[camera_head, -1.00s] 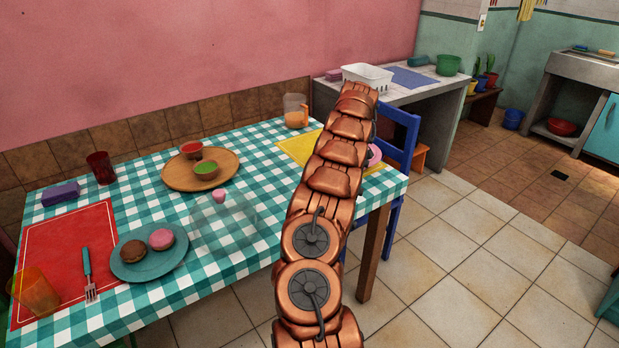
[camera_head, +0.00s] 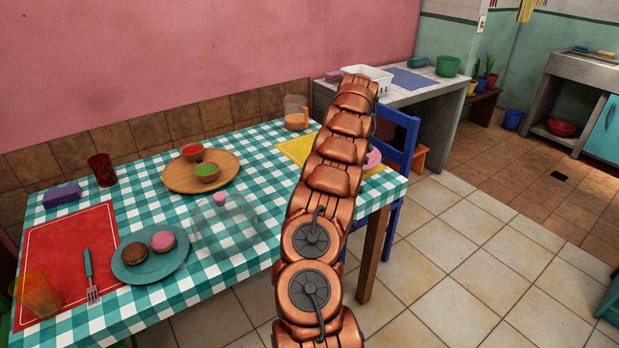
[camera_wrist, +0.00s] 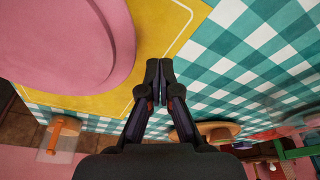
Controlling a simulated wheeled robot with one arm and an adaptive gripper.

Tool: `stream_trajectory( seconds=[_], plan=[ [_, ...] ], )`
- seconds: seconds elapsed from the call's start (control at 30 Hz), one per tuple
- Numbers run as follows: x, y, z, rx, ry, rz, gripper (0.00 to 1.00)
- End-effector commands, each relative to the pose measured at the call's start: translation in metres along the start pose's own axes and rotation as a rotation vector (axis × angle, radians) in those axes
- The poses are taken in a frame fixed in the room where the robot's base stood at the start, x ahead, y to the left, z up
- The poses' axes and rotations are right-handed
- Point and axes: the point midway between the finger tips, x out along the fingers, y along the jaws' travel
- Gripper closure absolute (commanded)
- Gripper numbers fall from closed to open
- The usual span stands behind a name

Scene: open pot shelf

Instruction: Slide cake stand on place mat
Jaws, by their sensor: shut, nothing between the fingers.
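The pink cake stand (camera_wrist: 85,45) fills the upper left of the wrist view as a large round shape with a raised rim. It overlaps the yellow place mat (camera_wrist: 182,22), which has a pale border line. I cannot tell whether its whole base is on the mat. In the head view my arm hides most of the stand; a pink edge (camera_head: 374,157) shows right of the arm, and the mat (camera_head: 296,148) shows left of it. My gripper (camera_wrist: 159,64) is shut and empty, its fingertips over the mat's edge, to the right of the stand. The head view hides the gripper.
A pitcher with an orange handle (camera_head: 296,119) stands behind the mat. A wooden tray with two bowls (camera_head: 172,178), a clear cover with a pink knob (camera_head: 220,199) and a teal plate with cakes (camera_head: 128,272) occupy the checked table. A blue chair (camera_head: 408,130) stands at its right end.

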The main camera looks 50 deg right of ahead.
Motion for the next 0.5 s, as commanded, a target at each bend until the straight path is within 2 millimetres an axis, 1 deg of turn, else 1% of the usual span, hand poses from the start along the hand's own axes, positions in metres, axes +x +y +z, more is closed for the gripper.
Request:
stream_trajectory(
  seconds=[0.5],
  plan=[
    [-0.025,-0.002,-0.007,0.000,0.000,-0.001,1.00]
  ],
)
